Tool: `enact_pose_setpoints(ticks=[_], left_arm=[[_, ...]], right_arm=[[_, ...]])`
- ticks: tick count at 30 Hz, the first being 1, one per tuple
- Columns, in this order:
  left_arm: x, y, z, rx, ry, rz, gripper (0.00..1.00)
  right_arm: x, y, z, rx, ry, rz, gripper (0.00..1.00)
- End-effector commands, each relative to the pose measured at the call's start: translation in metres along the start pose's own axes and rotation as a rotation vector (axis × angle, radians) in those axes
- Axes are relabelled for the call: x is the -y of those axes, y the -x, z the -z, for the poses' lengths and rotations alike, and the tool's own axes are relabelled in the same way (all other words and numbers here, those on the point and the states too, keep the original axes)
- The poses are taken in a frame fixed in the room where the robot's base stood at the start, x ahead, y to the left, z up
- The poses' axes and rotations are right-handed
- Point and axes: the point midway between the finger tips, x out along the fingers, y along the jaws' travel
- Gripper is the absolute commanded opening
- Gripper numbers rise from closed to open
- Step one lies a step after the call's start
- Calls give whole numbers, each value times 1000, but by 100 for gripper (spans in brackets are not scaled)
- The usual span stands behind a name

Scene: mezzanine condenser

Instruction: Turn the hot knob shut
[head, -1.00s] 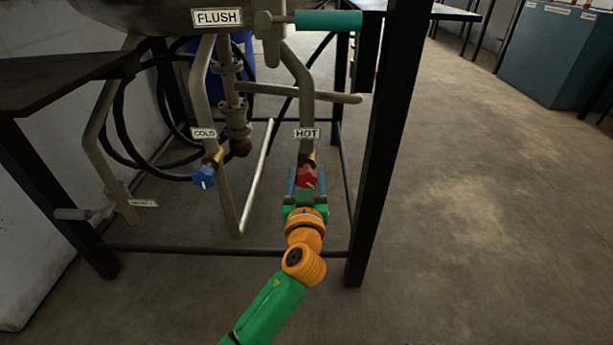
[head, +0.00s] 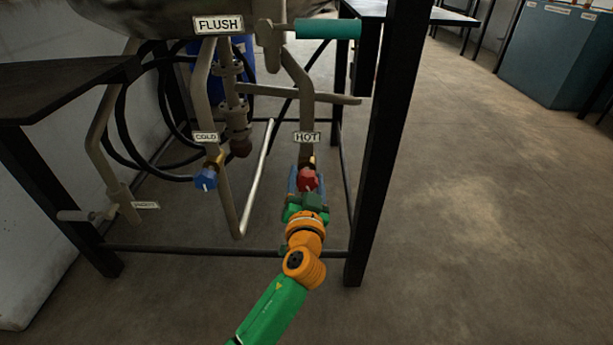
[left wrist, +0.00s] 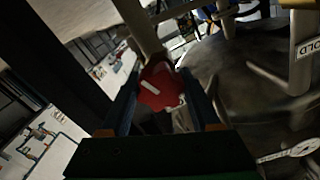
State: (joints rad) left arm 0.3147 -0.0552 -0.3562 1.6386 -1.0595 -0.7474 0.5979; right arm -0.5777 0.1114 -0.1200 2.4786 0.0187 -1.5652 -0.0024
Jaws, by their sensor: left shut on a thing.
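The red hot knob (head: 307,180) sits on a brass fitting at the lower end of the pipe under the HOT label (head: 306,137). My left gripper (head: 305,190) reaches it from below and is shut on it. In the left wrist view the red knob (left wrist: 160,86), with a pale mark on its face, lies between the two fingers of my left gripper (left wrist: 163,100). The knob's far side is hidden. My right gripper is in neither view.
The blue cold knob (head: 205,179) is to the left, under the COLD label. A dark table-frame post (head: 385,140) stands close on the right, and a low crossbar (head: 190,250) runs behind my arm. A teal handle (head: 328,25) is above. Open floor lies to the right.

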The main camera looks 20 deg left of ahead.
Motion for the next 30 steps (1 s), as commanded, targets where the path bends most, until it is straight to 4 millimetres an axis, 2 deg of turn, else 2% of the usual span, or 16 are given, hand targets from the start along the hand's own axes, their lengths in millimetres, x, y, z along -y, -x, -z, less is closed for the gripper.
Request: enact_pose_setpoints(ticks=[1, 15, 30], left_arm=[[1, 0, 1, 1, -38, 0, 7], [0, 0, 1, -1, -336, 0, 7], [0, 0, 0, -1, -410, 1, 7]], right_arm=[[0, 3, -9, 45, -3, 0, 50], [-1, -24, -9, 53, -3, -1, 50], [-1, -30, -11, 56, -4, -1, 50]])
